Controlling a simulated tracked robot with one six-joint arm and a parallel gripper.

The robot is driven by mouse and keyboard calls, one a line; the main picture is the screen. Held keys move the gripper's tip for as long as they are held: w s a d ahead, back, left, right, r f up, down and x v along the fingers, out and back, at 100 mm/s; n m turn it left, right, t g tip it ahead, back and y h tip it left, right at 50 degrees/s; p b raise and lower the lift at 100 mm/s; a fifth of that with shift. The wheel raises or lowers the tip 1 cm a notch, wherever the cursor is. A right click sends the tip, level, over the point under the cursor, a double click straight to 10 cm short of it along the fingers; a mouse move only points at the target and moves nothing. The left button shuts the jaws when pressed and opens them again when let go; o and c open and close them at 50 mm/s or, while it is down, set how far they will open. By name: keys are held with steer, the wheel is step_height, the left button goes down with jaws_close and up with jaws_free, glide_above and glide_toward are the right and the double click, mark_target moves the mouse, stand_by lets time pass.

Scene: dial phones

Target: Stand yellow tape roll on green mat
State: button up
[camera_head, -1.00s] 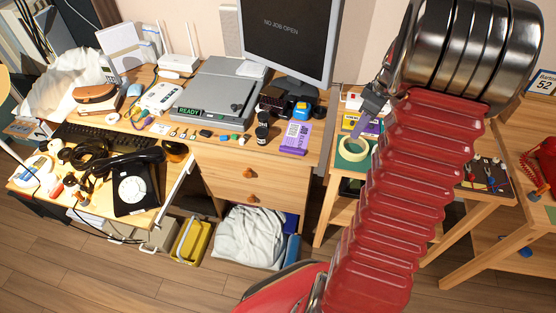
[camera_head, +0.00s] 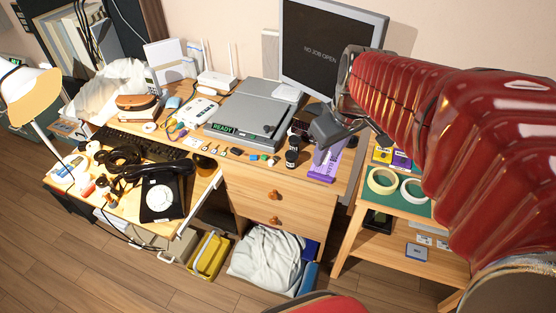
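A pale yellow tape roll (camera_head: 383,192) is on the green mat (camera_head: 396,207) on the small wooden table right of the desk. It appears to lie flat, its hole facing up. A whitish roll (camera_head: 414,202) lies close to its right, partly beside my arm. My gripper (camera_head: 347,131) is grey and hangs over the right end of the desk, up and left of the yellow roll and apart from it. The purple device (camera_head: 325,164) shows just below it. I see nothing held, but the angle does not show the finger gap clearly.
Yellow and purple items (camera_head: 392,157) sit at the mat's back. My red arm covers the table's right side. The monitor (camera_head: 332,50) stands behind my gripper, and dark jars (camera_head: 292,155) are to its left. The desk phone (camera_head: 160,192) is far left.

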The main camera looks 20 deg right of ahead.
steer(key=s+a+r+m+t, duration=0.1)
steer(key=s+a+m+t, duration=0.1)
steer(key=s+a, duration=0.8)
steer(key=shift+a+r, duration=0.35)
steer(key=shift+a, duration=0.85)
